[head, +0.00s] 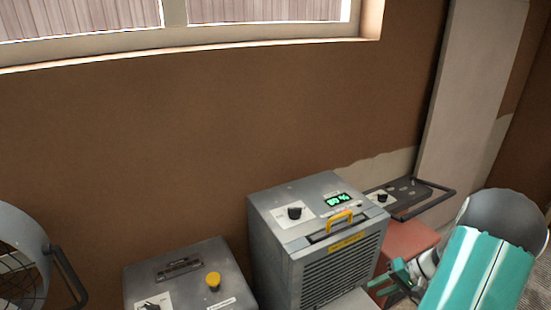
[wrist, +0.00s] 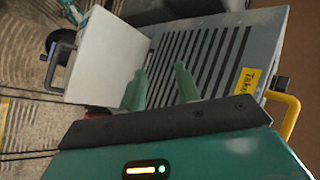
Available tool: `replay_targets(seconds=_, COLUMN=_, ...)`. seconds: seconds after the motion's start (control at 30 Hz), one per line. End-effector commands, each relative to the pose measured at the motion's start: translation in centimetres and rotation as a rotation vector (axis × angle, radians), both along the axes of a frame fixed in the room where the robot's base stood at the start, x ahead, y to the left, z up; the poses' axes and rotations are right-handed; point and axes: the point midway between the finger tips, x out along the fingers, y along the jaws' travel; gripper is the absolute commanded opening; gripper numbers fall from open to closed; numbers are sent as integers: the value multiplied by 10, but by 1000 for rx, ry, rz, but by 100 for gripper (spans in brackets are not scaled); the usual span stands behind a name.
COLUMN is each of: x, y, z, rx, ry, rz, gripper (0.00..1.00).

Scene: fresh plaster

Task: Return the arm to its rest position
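My gripper (head: 388,280) is at the lower right in the head view, beside the right side of a grey dehumidifier-like box (head: 275,240). The teal arm behind it is mine. In the wrist view, the two green fingers of my gripper (wrist: 160,88) stand apart with nothing visible between them. They point toward the slatted front of the grey box (wrist: 230,50). Whether the fingertips touch it cannot be told.
The box has a dial, a green display and a yellow handle (head: 339,220). A grey unit with a yellow knob (head: 178,285) stands to its left, a fan (head: 22,260) at far left. A red box (head: 408,242) stands behind my gripper. The brown wall (head: 200,140) is bare below the window.

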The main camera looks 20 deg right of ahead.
Motion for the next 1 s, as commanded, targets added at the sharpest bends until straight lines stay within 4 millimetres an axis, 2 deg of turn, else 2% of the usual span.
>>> replay_targets(seconds=0.03, x=11, y=14, z=19, rx=-37, ry=17, rz=42, gripper=33)
replay_targets(seconds=0.2, x=33, y=61, z=71, rx=-152, ry=75, rz=146, gripper=33)
replay_targets(seconds=0.47, x=46, y=139, z=140, rx=-343, ry=115, rz=275, gripper=33)
replay_targets(seconds=0.77, x=33, y=225, z=206, rx=-569, ry=77, rz=373, gripper=33)
replay_targets(seconds=1.0, x=5, y=284, z=245, rx=-729, ry=-17, rz=420, gripper=33)
